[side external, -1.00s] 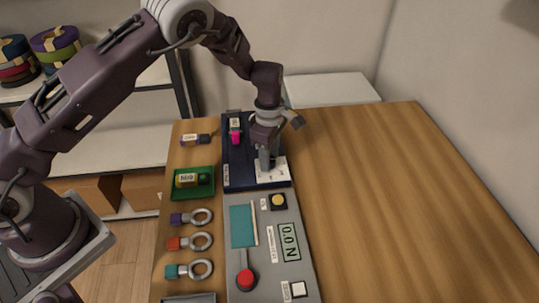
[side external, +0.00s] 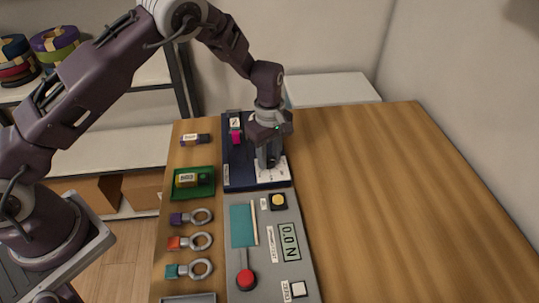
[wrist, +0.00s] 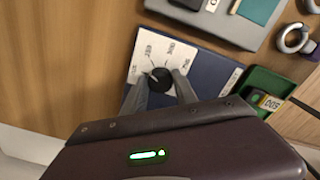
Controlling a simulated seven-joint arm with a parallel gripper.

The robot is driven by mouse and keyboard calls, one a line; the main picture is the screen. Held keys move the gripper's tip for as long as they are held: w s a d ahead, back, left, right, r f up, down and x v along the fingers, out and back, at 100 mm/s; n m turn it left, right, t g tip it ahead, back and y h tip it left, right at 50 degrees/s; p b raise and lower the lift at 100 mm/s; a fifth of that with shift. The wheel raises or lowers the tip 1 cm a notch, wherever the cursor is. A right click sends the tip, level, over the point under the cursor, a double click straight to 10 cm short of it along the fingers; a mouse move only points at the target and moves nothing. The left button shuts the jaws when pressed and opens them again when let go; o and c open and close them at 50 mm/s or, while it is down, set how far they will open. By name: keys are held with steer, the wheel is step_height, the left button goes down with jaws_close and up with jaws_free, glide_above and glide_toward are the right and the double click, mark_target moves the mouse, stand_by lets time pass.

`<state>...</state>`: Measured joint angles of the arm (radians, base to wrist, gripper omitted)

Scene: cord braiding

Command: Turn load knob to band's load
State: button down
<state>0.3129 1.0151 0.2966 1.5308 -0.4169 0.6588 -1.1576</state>
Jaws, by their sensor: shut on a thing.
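A black round knob (wrist: 160,76) with a pointer line sits on a white dial plate (wrist: 140,62) with printed numbers, too small to read surely. The plate also shows on the dark blue board in the side external view (side external: 272,174). My gripper (wrist: 160,86) points down at the board, its two fingers closed on either side of the knob. In the side external view my gripper (side external: 268,163) hides the knob. A yellow labelled piece (side external: 187,180) lies in a green tray (side external: 204,193) left of the board; which thing is the band I cannot tell.
The grey panel (side external: 238,203) in front of the board has a red-knobbed lever (side external: 246,279), a yellow button (side external: 278,201) and a display (side external: 289,242) reading 0.0 N. Several ringed pieces (side external: 200,242) lie left of it. The wooden table (side external: 400,200) is clear on the right.

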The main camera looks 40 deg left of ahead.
mark_target(268, 159)
steer(key=m, duration=0.5)
steer(key=shift+m, duration=0.3)
steer(key=m, duration=0.5)
steer(key=shift+a, duration=0.1)
steer(key=m, duration=0.6)
steer(key=shift+s, duration=0.1)
steer(key=m, duration=0.5)
steer(key=shift+a, duration=0.1)
steer(key=shift+m, duration=0.4)
steer(key=c, duration=1)
jaws_free()
steer(key=shift+o, duration=0.2)
step_height(268, 159, up, 7)
steer(key=shift+r, duration=0.1)
